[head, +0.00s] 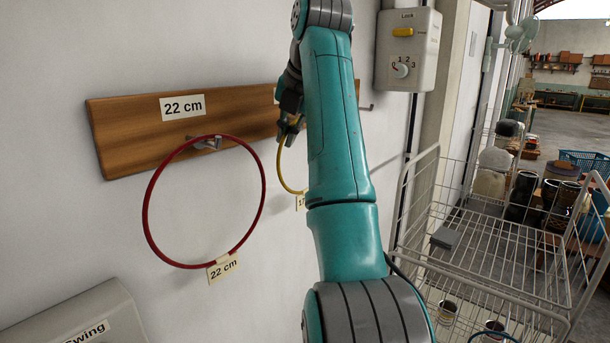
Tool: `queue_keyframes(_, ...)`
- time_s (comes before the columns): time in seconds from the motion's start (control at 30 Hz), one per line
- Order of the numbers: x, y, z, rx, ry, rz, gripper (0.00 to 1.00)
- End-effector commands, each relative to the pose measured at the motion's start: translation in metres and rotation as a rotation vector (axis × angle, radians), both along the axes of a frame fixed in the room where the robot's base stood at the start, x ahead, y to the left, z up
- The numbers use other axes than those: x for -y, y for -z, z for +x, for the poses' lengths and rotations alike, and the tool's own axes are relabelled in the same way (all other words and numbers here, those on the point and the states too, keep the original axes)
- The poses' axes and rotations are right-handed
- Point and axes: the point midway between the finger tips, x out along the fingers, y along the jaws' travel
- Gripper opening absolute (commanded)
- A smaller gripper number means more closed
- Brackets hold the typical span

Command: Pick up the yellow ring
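The yellow ring (280,168) hangs in front of the white wall, to the right of the red ring. Only its left arc shows; my arm hides the rest. A small tag beginning with "17" is at its lower edge, partly covered. My gripper (291,128) is dark and at the top of the visible yellow arc, in front of the wooden board. Its fingers are small and partly behind my arm, so I cannot tell whether they are open or closed around the ring.
A red ring (148,222) tagged "22 cm" hangs from a metal hook (205,143) on the wooden board (125,138). A grey "Lock" box (408,55) is on the wall at upper right. A wire rack (480,265) stands at right. A grey "Swing" box (85,318) is at lower left.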

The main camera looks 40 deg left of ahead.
Motion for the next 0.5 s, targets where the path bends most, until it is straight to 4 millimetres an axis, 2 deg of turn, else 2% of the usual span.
queue_keyframes(0.5,-0.0001,-0.0029,0.0000,0.000,0.000,0.000,0.00)
